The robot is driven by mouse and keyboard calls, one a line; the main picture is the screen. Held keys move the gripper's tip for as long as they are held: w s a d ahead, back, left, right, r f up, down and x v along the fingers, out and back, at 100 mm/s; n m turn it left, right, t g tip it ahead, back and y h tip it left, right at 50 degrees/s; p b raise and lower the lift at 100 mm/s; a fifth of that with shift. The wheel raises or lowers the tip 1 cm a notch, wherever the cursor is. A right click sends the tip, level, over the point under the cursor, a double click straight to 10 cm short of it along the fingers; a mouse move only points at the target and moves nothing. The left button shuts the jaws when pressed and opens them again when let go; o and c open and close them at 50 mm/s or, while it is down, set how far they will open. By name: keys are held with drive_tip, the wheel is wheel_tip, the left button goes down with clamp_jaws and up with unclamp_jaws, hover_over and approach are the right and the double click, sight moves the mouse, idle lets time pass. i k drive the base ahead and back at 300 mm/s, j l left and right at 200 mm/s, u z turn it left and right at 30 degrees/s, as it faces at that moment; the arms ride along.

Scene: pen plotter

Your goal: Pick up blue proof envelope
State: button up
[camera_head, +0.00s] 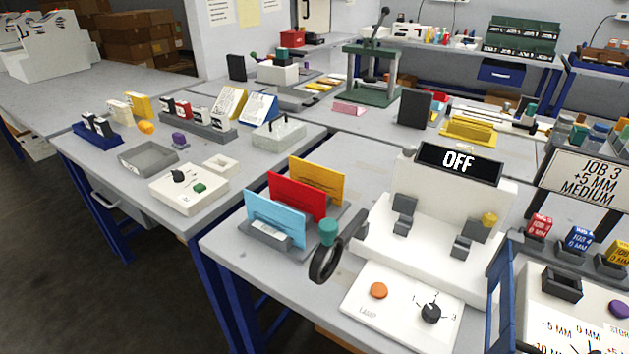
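The blue proof envelope (277,217) is a flat light-blue sheet standing upright in a dark grey rack (320,231) near the front left of the centre table. It is the nearest of a row. A red envelope (297,196) stands behind it, then a yellow one (317,180). A white label (268,231) shows low at its front, by the rack's near end. My gripper is not in view.
A dark ring-shaped tool with a teal knob (328,233) stands just right of the rack. A white station with an OFF sign (457,161) and a white control panel (403,306) are further right. Bare tabletop (238,240) shows left of the rack.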

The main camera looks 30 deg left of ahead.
sight(292, 223)
drive_tip(key=k+j, duration=0.15)
drive_tip(key=j, duration=0.25)
drive_tip(key=k+j, duration=0.15)
drive_tip(key=j, duration=0.25)
drive_tip(key=k+j, duration=0.15)
drive_tip(key=j, duration=0.25)
drive_tip(key=k+j, duration=0.15)
drive_tip(key=j, duration=0.25)
